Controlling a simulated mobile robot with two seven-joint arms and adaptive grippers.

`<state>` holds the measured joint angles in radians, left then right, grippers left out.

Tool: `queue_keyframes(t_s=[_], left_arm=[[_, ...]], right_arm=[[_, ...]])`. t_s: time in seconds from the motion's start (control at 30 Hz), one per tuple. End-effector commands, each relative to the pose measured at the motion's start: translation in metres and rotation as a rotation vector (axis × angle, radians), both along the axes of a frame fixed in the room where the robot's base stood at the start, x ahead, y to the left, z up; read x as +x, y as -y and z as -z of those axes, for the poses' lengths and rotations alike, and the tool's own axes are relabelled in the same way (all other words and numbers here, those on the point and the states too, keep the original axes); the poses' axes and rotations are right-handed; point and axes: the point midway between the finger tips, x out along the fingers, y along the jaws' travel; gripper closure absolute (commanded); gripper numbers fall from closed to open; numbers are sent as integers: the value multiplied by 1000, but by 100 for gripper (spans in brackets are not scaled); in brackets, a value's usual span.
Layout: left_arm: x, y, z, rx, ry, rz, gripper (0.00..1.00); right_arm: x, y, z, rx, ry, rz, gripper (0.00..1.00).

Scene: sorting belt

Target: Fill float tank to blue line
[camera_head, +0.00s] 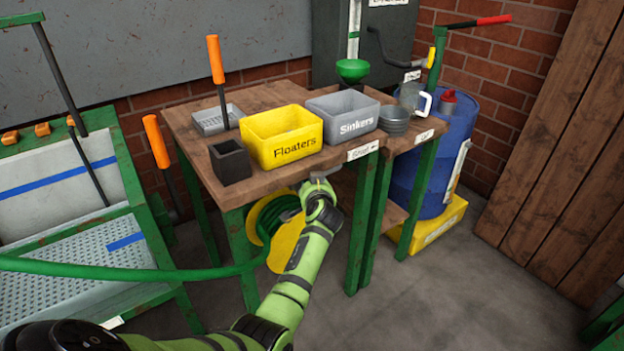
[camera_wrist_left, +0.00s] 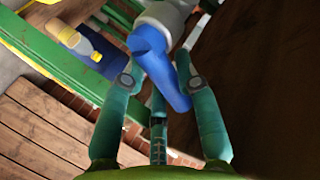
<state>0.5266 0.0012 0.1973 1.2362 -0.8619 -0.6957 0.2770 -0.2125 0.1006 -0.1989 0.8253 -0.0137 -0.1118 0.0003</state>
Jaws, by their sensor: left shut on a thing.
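The float tank (camera_head: 40,206) stands at the left, with pale walls and a blue line (camera_head: 58,178) across its back wall. A perforated plate shows in its lower part; I cannot make out a water level. A green hose (camera_head: 140,273) runs across in front of the tank towards a yellow reel (camera_head: 286,245) under the table. My left gripper (camera_head: 318,190) is at the table's front edge. In the left wrist view the gripper (camera_wrist_left: 160,88) is shut on a blue lever (camera_wrist_left: 158,66) fixed to a pale grey body (camera_wrist_left: 164,18). My right gripper is out of view.
On the wooden table (camera_head: 205,165) stand a yellow Floaters bin (camera_head: 282,151), a grey Sinkers bin (camera_head: 352,128) and a black box (camera_head: 230,162). A blue barrel (camera_head: 435,165) stands on a yellow base at the right. The floor in front is clear.

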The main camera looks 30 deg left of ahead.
Motion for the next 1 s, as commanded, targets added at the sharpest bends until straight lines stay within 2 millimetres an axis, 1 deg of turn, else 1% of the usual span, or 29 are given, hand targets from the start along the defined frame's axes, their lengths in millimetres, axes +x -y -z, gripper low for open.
queue_keyframes(t_s=[0.2,0.53,0.57,0.6,1.0], left_arm=[[0,0,1,10,-23,-1,100],[0,0,1,11,-24,0,100],[0,0,1,10,-23,-1,57],[0,0,1,10,-23,-1,44],[-1,2,1,9,-22,0,44]], right_arm=[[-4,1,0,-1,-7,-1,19],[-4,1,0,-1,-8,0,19],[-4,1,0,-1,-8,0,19],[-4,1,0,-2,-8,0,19],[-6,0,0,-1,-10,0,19]])
